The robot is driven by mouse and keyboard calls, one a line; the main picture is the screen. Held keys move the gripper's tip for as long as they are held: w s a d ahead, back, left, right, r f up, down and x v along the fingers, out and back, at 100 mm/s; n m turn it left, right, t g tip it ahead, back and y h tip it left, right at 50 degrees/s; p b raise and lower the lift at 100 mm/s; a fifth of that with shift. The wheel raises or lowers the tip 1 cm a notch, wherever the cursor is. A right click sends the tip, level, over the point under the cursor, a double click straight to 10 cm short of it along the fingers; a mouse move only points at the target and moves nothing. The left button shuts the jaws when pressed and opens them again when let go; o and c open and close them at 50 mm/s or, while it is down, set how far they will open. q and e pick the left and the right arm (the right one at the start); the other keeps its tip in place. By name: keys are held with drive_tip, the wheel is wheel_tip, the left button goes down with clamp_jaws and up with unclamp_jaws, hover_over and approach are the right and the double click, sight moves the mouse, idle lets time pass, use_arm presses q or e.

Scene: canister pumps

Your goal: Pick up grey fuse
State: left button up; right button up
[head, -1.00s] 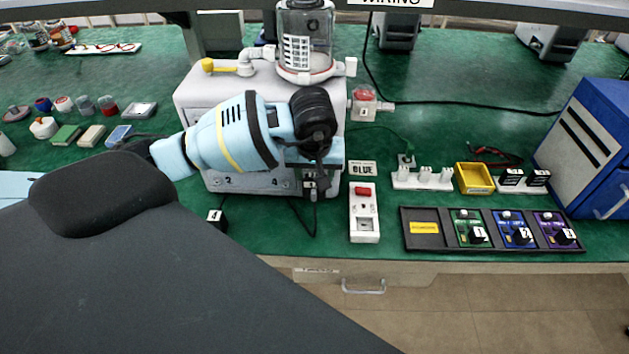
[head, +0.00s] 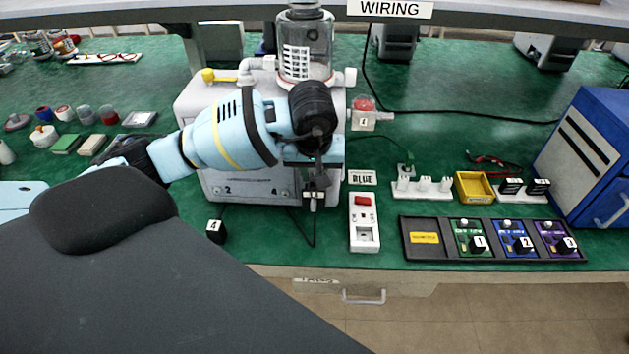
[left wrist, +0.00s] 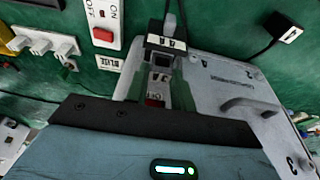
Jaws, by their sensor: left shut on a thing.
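My left gripper (head: 314,188) points down at the front of the white pump unit (head: 243,190). In the left wrist view its jaws (left wrist: 163,62) are shut on a small grey piece between them; I cannot tell surely that this is the grey fuse. A dark plug with white number labels (left wrist: 166,43) and a cord lies just beyond the fingertips. The pump's red switch (left wrist: 155,103) shows between my gripper and the wrist. In the head view the wrist hides most of the jaws. My right gripper is not in view.
A white power box with a red switch (head: 363,215) stands right of the pump. A loose black plug marked 4 (head: 215,231) lies in front. A yellow tray (head: 474,187), a white socket strip (head: 422,193) and a black module panel (head: 424,251) sit to the right.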

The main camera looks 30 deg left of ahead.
use_arm(q)
wheel_tip(320, 180, up, 7)
drive_tip(key=shift+r, duration=0.1)
idle(0.5)
